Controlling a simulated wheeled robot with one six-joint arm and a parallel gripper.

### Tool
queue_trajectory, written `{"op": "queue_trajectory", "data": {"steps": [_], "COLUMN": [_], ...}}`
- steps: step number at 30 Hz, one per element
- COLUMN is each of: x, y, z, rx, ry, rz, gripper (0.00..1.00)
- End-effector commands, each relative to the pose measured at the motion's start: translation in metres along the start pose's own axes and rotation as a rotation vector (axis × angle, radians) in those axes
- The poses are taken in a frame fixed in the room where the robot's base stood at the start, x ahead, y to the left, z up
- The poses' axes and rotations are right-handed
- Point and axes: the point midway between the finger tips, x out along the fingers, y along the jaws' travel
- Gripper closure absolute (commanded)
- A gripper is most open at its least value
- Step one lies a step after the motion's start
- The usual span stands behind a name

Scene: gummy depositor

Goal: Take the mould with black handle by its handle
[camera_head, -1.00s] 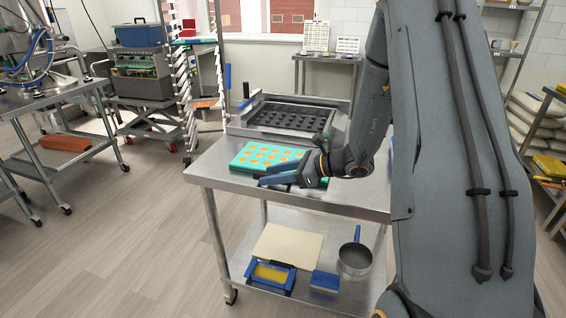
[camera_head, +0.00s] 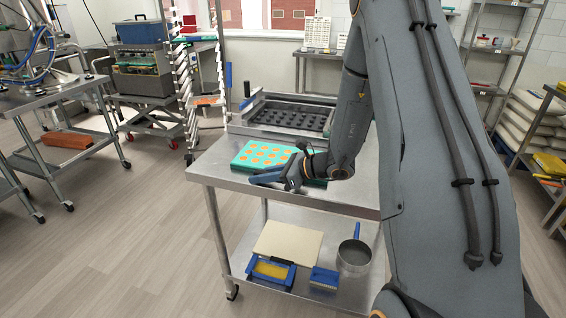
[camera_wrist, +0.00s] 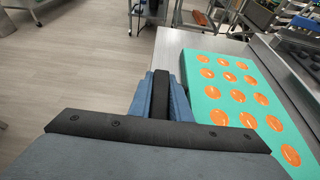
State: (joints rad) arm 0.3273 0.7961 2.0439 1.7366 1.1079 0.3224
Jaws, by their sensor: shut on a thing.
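The mould is a flat teal-green block with rows of orange round cavities, and it lies on the steel table in the head view (camera_head: 240,160). It also shows in the wrist view (camera_wrist: 200,92), to the right of my gripper. Its black handle (camera_wrist: 162,82) stands between my fingers at the mould's near left side. My gripper (camera_head: 266,178) is at the front edge of the mould in the head view. In the wrist view my gripper (camera_wrist: 161,95) has its blue fingers shut on the black handle.
The steel table (camera_head: 225,179) has a metal frame with a dark cavity tray (camera_head: 290,116) behind the mould. Its lower shelf holds a pale board (camera_head: 288,244), a blue-framed yellow tray, a blue brush and a pot (camera_head: 354,257). A tall rack stands at the back left.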

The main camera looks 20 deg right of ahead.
Motion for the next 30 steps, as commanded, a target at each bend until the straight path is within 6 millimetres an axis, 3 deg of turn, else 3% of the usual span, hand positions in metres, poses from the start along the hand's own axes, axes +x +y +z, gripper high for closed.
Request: {"op": "queue_trajectory", "data": {"steps": [11,30], "x": [-0.003,-0.036], "y": [-0.001,-0.001], "z": [0.008,0.087], "rx": [-0.004,-0.004], "ry": [-0.001,-0.001], "rz": [0.000,-0.001], "gripper": [1.00,1.00]}}
